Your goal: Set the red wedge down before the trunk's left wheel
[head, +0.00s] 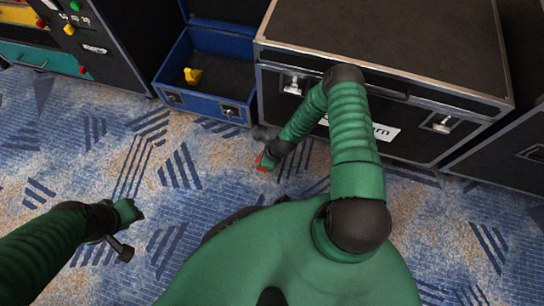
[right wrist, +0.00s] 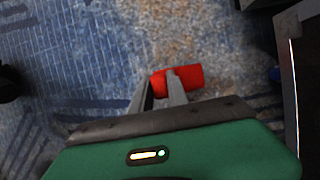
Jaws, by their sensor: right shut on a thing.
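The red wedge (head: 262,163) is small in the head view, close to the carpet in front of the black trunk (head: 400,50). My right gripper (head: 266,157) is shut on it. The right wrist view shows the wedge (right wrist: 188,77) between and beyond the fingertips of my right gripper (right wrist: 166,88). I cannot tell if the wedge touches the floor. No trunk wheel shows clearly; my arm hides part of the trunk's lower front. My left gripper (head: 128,212) is over the carpet at lower left, away from the wedge; its jaws are unclear.
An open blue case (head: 205,103) with a yellow piece (head: 193,76) inside stands left of the trunk. A dark cabinet (head: 115,45) is at the upper left, another case (head: 520,150) at the right. Patterned blue carpet (head: 90,150) is clear at left.

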